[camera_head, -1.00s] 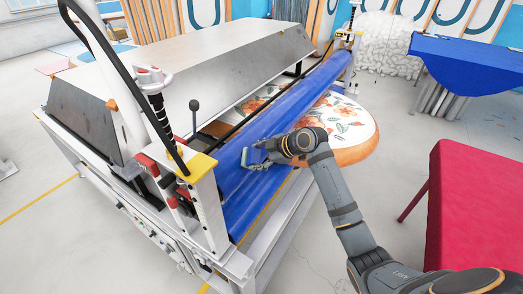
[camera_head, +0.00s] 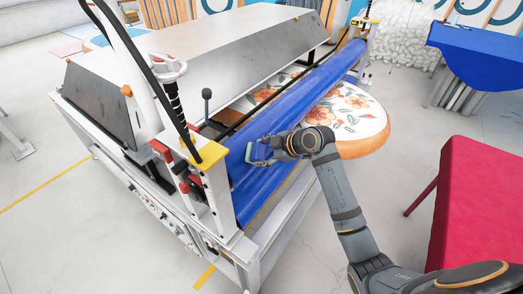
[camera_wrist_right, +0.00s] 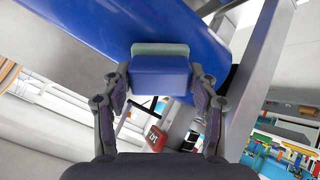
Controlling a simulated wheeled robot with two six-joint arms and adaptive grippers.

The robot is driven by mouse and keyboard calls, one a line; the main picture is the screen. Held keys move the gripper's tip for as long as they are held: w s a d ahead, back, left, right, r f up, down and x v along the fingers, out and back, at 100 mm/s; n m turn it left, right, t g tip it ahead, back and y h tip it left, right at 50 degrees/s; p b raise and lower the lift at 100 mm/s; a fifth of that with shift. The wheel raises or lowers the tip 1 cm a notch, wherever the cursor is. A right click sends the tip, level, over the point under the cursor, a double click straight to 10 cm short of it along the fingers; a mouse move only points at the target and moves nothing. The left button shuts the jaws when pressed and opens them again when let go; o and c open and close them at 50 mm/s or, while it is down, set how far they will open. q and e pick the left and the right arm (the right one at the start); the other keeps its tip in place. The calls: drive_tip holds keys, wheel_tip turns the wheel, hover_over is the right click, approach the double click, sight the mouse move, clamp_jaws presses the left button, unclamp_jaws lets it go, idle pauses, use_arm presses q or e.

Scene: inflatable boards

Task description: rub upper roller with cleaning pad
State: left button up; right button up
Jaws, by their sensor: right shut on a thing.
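The upper roller (camera_head: 308,93) is a long blue cylinder that runs along the front of the machine, from the near yellow-capped post to the far post. The cleaning pad is a small blue block with a pale green face, seen in the right wrist view (camera_wrist_right: 160,76) and small in the head view (camera_head: 251,153). My right gripper (camera_head: 262,152) is shut on the pad, near the roller's near end. In the wrist view the gripper (camera_wrist_right: 160,80) has a finger on each side of the block, and the green face lies against or very close to the roller. My left gripper is out of view.
The near post has a yellow cap (camera_head: 210,155) and a black lever (camera_head: 207,102) close by. A red table (camera_head: 480,195) stands at the right. Open floor lies between it and the machine.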

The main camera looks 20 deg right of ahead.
drive_tip(key=p+v, duration=0.2)
drive_tip(key=v, duration=0.2)
drive_tip(key=shift+s+r+p, duration=0.1)
drive_tip(key=shift+r+p, duration=0.15)
drive_tip(key=shift+p, duration=0.05)
drive_tip(key=shift+s+d+r, duration=0.2)
drive_tip(key=shift+s+d, duration=0.1)
drive_tip(key=shift+a, duration=0.1)
drive_tip(key=p+v, duration=0.1)
drive_tip(key=v, duration=0.2)
drive_tip(key=shift+w, duration=0.1)
